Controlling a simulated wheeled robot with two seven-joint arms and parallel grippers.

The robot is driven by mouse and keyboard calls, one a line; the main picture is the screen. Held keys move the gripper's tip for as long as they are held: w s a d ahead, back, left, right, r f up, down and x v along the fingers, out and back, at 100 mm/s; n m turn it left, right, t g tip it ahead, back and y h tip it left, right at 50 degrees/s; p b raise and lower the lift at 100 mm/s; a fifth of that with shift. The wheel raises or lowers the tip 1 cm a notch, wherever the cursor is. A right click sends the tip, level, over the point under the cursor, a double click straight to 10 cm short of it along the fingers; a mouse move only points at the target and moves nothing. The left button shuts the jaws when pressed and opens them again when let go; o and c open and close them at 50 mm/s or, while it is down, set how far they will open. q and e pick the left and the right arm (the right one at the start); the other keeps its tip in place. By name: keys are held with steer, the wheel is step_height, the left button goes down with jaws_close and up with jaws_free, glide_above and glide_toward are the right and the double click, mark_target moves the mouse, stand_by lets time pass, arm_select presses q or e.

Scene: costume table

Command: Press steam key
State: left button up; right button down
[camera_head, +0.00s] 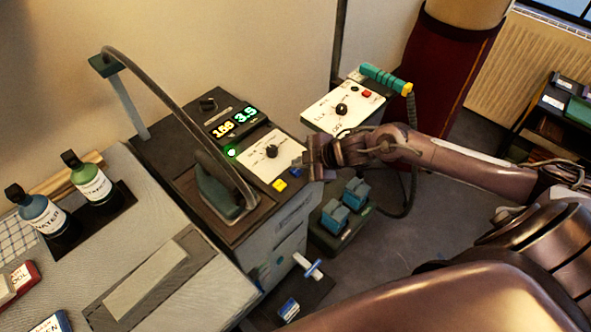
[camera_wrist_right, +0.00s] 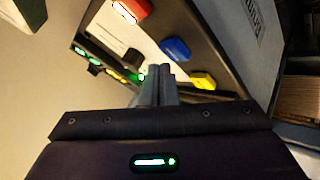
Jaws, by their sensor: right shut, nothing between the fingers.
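The steam station's control panel (camera_head: 258,158) has a white face, a black dial (camera_head: 272,151) and a lit display (camera_head: 232,122). Along its front edge are a yellow key (camera_head: 280,185) and a blue key (camera_head: 296,172). The right wrist view shows the red key (camera_wrist_right: 131,10), blue key (camera_wrist_right: 176,49) and yellow key (camera_wrist_right: 203,80). I cannot read which is the steam key. My right gripper (camera_head: 308,166) is shut and empty, at the panel's right front corner by the blue key; in the head view it hides the red one. Contact cannot be told. My left gripper is out of view.
An iron (camera_head: 222,190) stands on the station, its hose arching overhead. Two bottles (camera_head: 92,183) stand at left. A second control box (camera_head: 345,108) with a teal handle (camera_head: 386,79) is behind my right arm. Blue pedals (camera_head: 345,203) sit below.

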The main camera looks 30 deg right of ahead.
mark_target(300, 172)
steer(key=shift+f, duration=0.65)
stand_by(0.6)
steer(key=shift+r+p, duration=0.75)
steer(key=shift+r, duration=0.2)
step_height(300, 172, up, 6)
steer(key=p, duration=0.5)
steer(key=shift+p, duration=0.3)
